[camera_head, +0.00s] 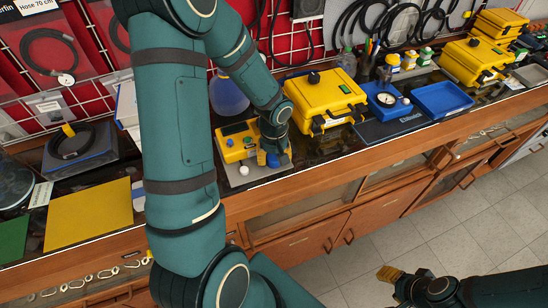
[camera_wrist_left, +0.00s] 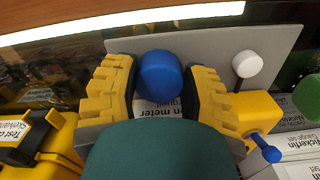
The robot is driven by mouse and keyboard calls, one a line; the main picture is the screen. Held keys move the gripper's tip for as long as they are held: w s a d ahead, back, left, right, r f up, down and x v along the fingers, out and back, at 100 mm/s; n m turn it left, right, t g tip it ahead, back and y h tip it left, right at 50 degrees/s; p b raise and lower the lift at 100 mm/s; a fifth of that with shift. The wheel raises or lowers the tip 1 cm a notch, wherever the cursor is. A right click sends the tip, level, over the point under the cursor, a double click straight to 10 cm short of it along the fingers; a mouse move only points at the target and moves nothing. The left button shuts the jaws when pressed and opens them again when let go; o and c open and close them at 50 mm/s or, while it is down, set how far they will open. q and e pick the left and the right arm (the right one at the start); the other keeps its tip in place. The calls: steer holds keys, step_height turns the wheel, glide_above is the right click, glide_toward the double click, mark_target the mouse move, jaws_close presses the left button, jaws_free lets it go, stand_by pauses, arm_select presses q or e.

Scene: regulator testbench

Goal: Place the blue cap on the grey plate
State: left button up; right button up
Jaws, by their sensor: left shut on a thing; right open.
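The blue cap (camera_wrist_left: 158,76) is a round blue ball between the two yellow fingers of my left gripper (camera_wrist_left: 155,88) in the left wrist view. In the head view the blue cap (camera_head: 273,160) shows small at the tip of my left gripper (camera_head: 267,157), which is shut on it. The grey plate (camera_wrist_left: 215,48) lies behind and below the cap; whether the cap touches it I cannot tell. In the head view the plate (camera_head: 238,180) lies at the bench's front edge. My right gripper (camera_head: 388,274) is open, low and away from the bench, above the floor.
A yellow device (camera_head: 237,142) and a white knob (camera_head: 244,170) stand at the plate. A yellow case (camera_head: 325,98), a blue gauge box (camera_head: 386,101) and a blue tray (camera_head: 442,98) stand to the right. A yellow mat (camera_head: 90,213) lies left.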

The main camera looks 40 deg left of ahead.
mark_target(274, 158)
arm_select(q)
steer(key=shift+r, duration=0.1)
steer(key=shift+f, duration=0.25)
steer(key=o, duration=0.8)
steer(key=shift+r, duration=0.1)
steer(key=shift+r, duration=0.2)
step_height(274, 158, up, 12)
steer(key=p, duration=0.2)
steer(key=shift+f, duration=0.1)
